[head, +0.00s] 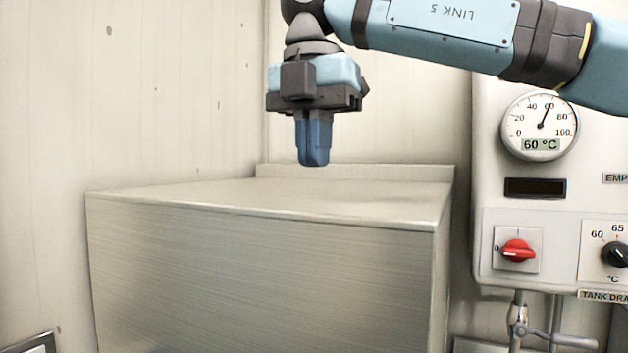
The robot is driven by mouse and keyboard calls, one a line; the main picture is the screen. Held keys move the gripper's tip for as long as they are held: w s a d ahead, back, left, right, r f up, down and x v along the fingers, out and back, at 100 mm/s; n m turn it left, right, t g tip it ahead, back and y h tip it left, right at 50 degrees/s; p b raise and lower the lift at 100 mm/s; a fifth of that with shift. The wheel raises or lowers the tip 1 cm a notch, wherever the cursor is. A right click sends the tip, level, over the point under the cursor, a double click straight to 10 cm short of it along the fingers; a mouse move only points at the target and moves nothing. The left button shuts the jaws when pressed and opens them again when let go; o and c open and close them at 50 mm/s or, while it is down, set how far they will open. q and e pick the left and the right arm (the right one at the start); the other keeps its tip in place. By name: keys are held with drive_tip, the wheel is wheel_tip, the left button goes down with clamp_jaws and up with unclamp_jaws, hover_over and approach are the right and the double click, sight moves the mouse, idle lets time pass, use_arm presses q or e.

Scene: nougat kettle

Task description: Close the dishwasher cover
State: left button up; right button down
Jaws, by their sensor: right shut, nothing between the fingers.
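The dishwasher cover (265,270) is a large brushed-metal box in the middle of the head view. Its top and front face show, and its lower edge is out of the frame, so I cannot tell whether it is open or closed. My right gripper (314,163) points down above the top of the cover, toward its back. Its blue fingers are shut with nothing between them. It appears apart from the cover's surface. My left gripper is not in view.
A control panel (487,190) with a temperature dial (540,126), a red switch (516,250) and a black knob (615,254) is on the right. Pipes (518,320) with a valve run below it. Pale panelled walls (130,90) stand behind and left.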

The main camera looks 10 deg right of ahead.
sight(313, 209)
wheel_tip(313, 209, down, 4)
drive_tip(key=shift+r+p, duration=0.2)
drive_tip(key=shift+p, duration=0.35)
drive_tip(key=shift+s+f, duration=0.1)
drive_tip(key=shift+f, duration=0.4)
drive_tip(key=shift+a+f, duration=0.1)
